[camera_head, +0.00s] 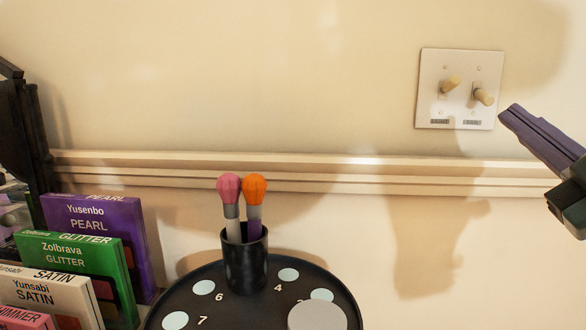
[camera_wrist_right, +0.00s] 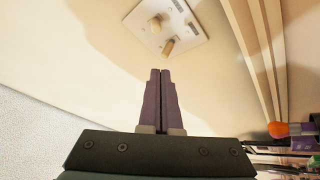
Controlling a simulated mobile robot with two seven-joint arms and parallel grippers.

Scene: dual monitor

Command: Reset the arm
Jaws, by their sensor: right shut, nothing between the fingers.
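My right gripper (camera_head: 510,115) comes in from the right edge in the head view, its purple fingers pointing up and left. In the right wrist view the two fingers (camera_wrist_right: 160,73) lie together, shut, with nothing between them. A white plate with two toggle switches (camera_head: 460,89) is on the wall just up and left of the fingertips in the head view. It also shows beyond the fingertips in the right wrist view (camera_wrist_right: 187,45). The left toggle (camera_head: 450,83) tilts up and the right toggle (camera_head: 484,97) tilts down. My left gripper is not in view.
A black cup (camera_head: 245,265) with a pink and an orange brush stands on a round black numbered tray (camera_head: 185,300). Several boxes (camera_head: 75,270) stand at the lower left, beside a dark object (camera_head: 22,130). A ledge (camera_head: 330,165) runs along the wall.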

